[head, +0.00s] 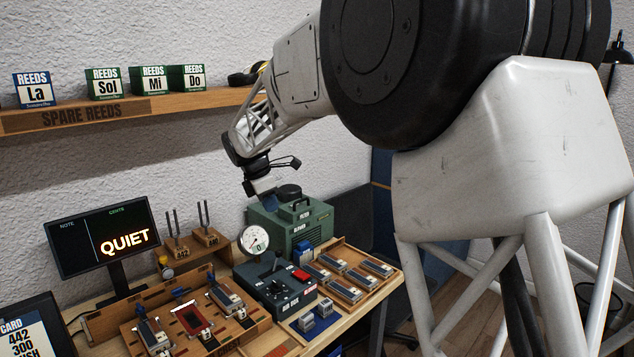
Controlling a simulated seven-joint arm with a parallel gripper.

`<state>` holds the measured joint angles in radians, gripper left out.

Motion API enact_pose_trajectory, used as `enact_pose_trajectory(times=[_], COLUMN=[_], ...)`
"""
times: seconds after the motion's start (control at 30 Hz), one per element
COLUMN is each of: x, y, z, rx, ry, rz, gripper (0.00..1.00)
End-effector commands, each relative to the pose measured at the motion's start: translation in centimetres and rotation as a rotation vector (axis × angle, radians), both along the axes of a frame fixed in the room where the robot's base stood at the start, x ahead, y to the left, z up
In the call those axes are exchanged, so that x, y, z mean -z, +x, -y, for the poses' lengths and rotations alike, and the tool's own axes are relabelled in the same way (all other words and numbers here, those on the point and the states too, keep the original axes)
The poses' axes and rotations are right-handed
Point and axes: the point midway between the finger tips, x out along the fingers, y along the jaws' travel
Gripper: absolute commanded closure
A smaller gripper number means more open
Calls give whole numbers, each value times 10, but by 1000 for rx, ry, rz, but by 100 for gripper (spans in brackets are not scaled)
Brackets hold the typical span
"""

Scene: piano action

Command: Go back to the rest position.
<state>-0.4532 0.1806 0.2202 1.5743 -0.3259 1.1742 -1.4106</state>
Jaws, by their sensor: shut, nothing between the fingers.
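My gripper (262,188) hangs in the air at the end of my arm, above the back of the bench and in front of the wall. It is small in the head view and looks shut, with nothing in it. The green machine (304,222) stands below it and to its right. A round dial gauge (254,240) is just below it. My gripper appears apart from both, though the exact gap is hard to judge.
A dark control box (274,290) with a red switch sits mid-bench. A wooden tray (352,290) holds several reed blocks; a wooden fixture (190,325) is at left. A monitor (103,238) reads "QUIET". The shelf (170,108) holds reed boxes. Tuning forks (207,222) stand behind.

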Motion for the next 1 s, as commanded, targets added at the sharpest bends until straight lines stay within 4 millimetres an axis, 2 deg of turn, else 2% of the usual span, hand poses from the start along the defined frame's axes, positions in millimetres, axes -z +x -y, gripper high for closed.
enact_pose_trajectory(times=[0.03, 0.1, 0.4, 0.73, 1.0], x=[-7, -13, -35, -46, -44], y=[-10, -22, -82, -157, -224], z=[15, 34, 105, 175, 222], rx=[44, 110, 394, 708, 968], ry=[14, 34, 119, 209, 280], rz=[11, 27, 88, 151, 196], gripper=[100, 100, 100, 100, 100])
